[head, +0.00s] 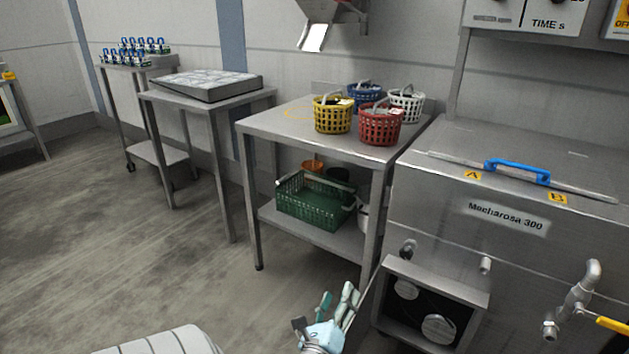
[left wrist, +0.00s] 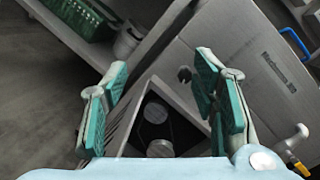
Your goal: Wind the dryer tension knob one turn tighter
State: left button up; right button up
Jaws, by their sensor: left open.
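The machine marked Mecharosa 300 (head: 506,216) stands at the right. On its lower front is an open metal housing (head: 441,280) with two round pale discs inside, also seen in the left wrist view (left wrist: 157,113). A small knob-like fitting (head: 408,248) sticks out just above the housing's left side. It looks dark in the left wrist view (left wrist: 184,74); I cannot tell for sure that it is the tension knob. My left gripper (head: 338,296) is open and empty, in front of and left of the housing. In the left wrist view its fingers (left wrist: 161,72) frame the housing, apart from the fitting. My right gripper is out of view.
A steel table (head: 270,128) with several coloured baskets stands left of the machine, a green crate (head: 312,204) on its lower shelf. A pipe with a yellow-handled valve (head: 604,322) juts out at the right. A blue handle (head: 516,170) tops the lid. Open floor lies left.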

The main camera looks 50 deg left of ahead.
pick_arm(q)
jog(key=shift+s+a+n+g, duration=0.35)
jog(key=shift+s+n, duration=0.15)
jog(key=shift+n, duration=0.1)
jog(key=shift+f+y, duration=0.1)
jog(key=shift+y, duration=0.3)
